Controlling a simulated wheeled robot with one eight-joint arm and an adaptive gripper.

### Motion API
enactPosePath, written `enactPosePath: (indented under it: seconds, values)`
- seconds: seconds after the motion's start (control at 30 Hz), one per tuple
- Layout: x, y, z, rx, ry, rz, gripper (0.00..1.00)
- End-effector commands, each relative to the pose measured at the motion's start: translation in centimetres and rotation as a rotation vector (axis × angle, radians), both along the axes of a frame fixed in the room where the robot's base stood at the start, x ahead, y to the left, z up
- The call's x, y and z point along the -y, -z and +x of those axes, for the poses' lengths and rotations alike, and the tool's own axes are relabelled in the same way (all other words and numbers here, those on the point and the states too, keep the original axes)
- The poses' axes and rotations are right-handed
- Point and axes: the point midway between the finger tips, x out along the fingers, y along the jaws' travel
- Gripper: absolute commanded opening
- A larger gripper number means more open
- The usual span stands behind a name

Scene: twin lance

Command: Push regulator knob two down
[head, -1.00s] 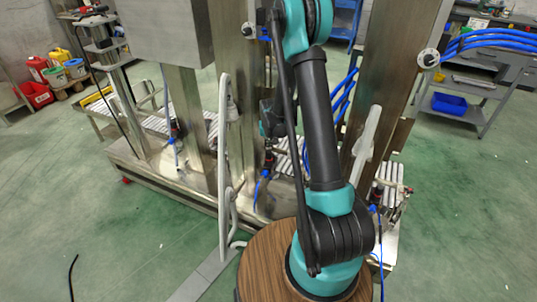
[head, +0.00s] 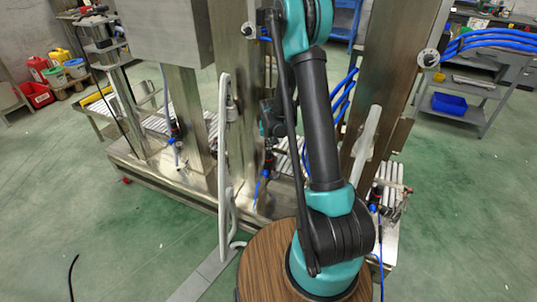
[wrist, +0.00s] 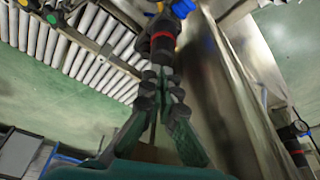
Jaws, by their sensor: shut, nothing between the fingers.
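The middle regulator in the head view has a black knob (head: 268,158) and stands low on the steel frame, left of my arm. In the wrist view its black body with a red ring (wrist: 162,40) is straight beyond my fingertips. My gripper (wrist: 160,76) is shut and empty, with its fingertips at or very near the end of the knob; I cannot tell whether they touch. In the head view my gripper (head: 269,136) is just above the knob, partly hidden by my arm.
Other regulators stand at the left (head: 174,129) and right (head: 375,195) of the frame. A steel post (head: 240,85) rises close behind my gripper. A pale curved rail (head: 225,165) stands in front of it. Blue hoses (head: 345,95) hang behind my arm. Rollers (wrist: 85,45) show in the wrist view.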

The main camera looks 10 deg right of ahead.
Motion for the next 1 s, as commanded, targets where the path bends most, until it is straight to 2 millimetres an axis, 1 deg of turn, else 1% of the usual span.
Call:
enactPosePath:
  seconds: [0.37, 1.0]
  values:
    - [0.0, 0.1, 0.0, 0.000, 0.000, 0.000, 0.00]
    - [0.0, 1.2, 0.0, 0.000, 0.000, 0.000, 0.00]
